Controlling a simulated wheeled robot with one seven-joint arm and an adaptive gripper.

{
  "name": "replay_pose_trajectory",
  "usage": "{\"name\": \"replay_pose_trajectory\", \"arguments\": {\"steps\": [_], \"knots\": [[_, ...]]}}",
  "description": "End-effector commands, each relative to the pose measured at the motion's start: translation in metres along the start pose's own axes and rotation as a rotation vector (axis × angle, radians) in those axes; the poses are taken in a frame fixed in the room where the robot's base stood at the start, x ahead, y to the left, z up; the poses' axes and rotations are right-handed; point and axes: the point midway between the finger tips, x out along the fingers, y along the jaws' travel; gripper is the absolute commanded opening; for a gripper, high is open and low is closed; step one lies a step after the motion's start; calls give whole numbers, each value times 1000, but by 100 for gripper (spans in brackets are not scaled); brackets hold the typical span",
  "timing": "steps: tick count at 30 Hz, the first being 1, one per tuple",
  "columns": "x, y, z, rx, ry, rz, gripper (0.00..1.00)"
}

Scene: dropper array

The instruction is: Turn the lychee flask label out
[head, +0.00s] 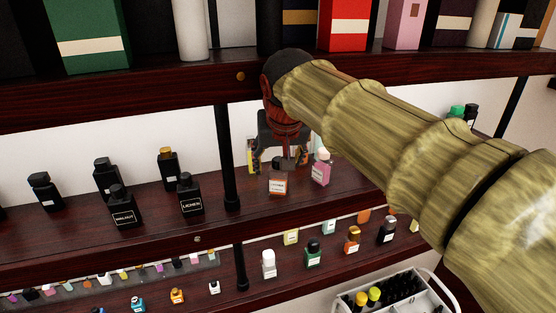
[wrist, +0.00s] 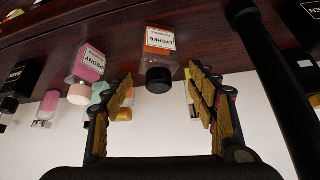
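The lychee flask (wrist: 158,42) is a small squarish bottle with orange liquid, a white label and a round black cap. It stands on the upper bottle shelf (head: 335,195). In the head view the flask (head: 278,185) shows its label towards the camera, just below my gripper (head: 284,153). In the wrist view the label reads LYCHEE upside down. My gripper (wrist: 161,78) is open, with its yellow-padded fingers apart on either side of the cap end. I cannot tell whether either finger touches the flask.
The pink peony flask (head: 320,168) stands close on the right in the head view. Other small bottles stand behind. A black post (head: 228,160) rises to the left, with black lichen (head: 190,197) and walnut (head: 122,210) flasks beyond. A shelf with boxes (head: 343,25) is above.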

Motion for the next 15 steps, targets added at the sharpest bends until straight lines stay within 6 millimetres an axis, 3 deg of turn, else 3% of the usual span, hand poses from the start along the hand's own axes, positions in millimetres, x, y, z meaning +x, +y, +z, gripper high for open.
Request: {"name": "replay_pose_trajectory", "arguments": {"steps": [15], "knots": [[0, 0, 0, 0, 0, 0, 27]]}}
